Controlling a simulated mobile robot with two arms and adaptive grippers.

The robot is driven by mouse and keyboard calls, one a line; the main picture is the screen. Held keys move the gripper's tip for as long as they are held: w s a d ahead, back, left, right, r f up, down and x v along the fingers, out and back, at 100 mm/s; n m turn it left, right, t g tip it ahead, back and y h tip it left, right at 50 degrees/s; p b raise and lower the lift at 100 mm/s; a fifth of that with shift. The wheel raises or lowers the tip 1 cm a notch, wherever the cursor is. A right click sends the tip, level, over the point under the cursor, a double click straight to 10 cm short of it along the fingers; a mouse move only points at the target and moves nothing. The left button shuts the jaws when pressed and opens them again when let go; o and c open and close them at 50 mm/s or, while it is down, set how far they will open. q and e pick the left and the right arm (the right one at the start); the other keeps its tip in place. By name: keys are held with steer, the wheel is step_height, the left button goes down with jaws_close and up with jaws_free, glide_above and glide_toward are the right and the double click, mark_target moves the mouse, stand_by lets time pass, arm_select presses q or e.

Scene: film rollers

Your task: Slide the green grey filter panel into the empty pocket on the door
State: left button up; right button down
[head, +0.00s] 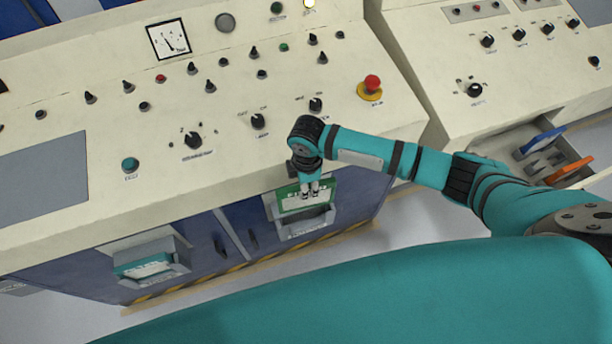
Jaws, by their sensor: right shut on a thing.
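The filter panel (288,197) is green with pale lettering and stands at the front of the blue door below the console. My right gripper (312,192) comes down from above and is shut on its upper edge. The panel is at the mouth of the right grey pocket (303,233) and looks partly behind its front lip; how deep it sits I cannot tell. A left pocket (178,262) on the neighbouring blue door holds a teal-green panel (148,268). My left gripper is out of view.
The cream console (225,150) overhangs the doors, with knobs, a gauge and a red emergency button (372,84) near my right arm. An open drawer (575,150) with blue and orange-handled items is at right. A striped edge (250,262) runs along the cabinet's foot.

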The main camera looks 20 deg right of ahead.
mark_target(306, 202)
steer(key=shift+w+n, duration=0.4)
steer(key=shift+n, duration=0.2)
steer(key=shift+f+b, duration=1.1)
step_height(306, 202, down, 8)
steer(key=b, duration=0.9)
steer(key=shift+f, duration=0.2)
steer(key=shift+f+b, duration=0.75)
steer(key=shift+f, duration=0.95)
steer(key=shift+f+b, duration=0.35)
steer(key=shift+f, duration=0.45)
steer(key=c, duration=1.1)
jaws_free()
step_height(306, 202, up, 12)
steer(key=shift+r, duration=0.1)
